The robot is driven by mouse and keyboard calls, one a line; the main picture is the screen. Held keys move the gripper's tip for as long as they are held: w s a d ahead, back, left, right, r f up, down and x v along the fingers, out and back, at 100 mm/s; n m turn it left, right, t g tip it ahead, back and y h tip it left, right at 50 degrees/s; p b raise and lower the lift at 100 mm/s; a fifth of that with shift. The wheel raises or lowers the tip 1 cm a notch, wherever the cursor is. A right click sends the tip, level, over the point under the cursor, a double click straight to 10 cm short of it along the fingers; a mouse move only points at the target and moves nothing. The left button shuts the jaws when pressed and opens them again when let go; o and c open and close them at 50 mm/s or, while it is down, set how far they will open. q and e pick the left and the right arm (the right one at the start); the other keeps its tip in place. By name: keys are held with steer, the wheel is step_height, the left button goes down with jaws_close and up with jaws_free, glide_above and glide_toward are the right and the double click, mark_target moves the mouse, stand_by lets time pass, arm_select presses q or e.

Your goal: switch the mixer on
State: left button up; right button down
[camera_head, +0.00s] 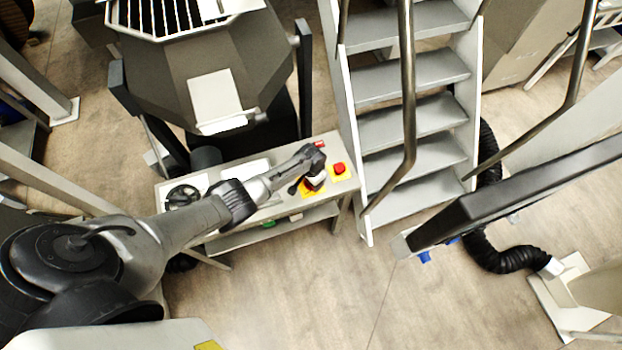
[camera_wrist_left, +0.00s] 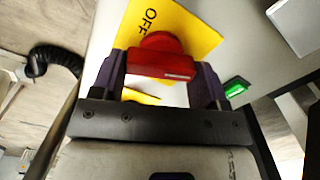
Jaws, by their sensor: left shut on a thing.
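A red switch knob (camera_wrist_left: 160,58) sits on a yellow plate (camera_wrist_left: 190,25) that reads OFF in the left wrist view. My left gripper (camera_wrist_left: 163,85) is shut on the knob, with one dark finger on each side of it. In the head view my left gripper (camera_head: 314,180) reaches down to the control table's right part, over the yellow plate (camera_head: 308,191), and hides most of the knob. A large grey machine with a grille (camera_head: 200,75), which may be the mixer, stands behind the table. My right gripper is not in view.
A red button on a yellow base (camera_head: 339,169) sits just right of my left gripper. A green button (camera_wrist_left: 237,87) shows beside the plate. The control table (camera_head: 335,148) stands left of metal stairs (camera_head: 410,115) with handrails.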

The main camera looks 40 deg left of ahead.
arm_select(q)
steer(key=shift+m, duration=2)
steer(key=o, duration=0.9)
steer(key=shift+o, duration=0.2)
steer(key=shift+r, duration=0.1)
step_height(320, 180, up, 14)
steer(key=p, duration=0.3)
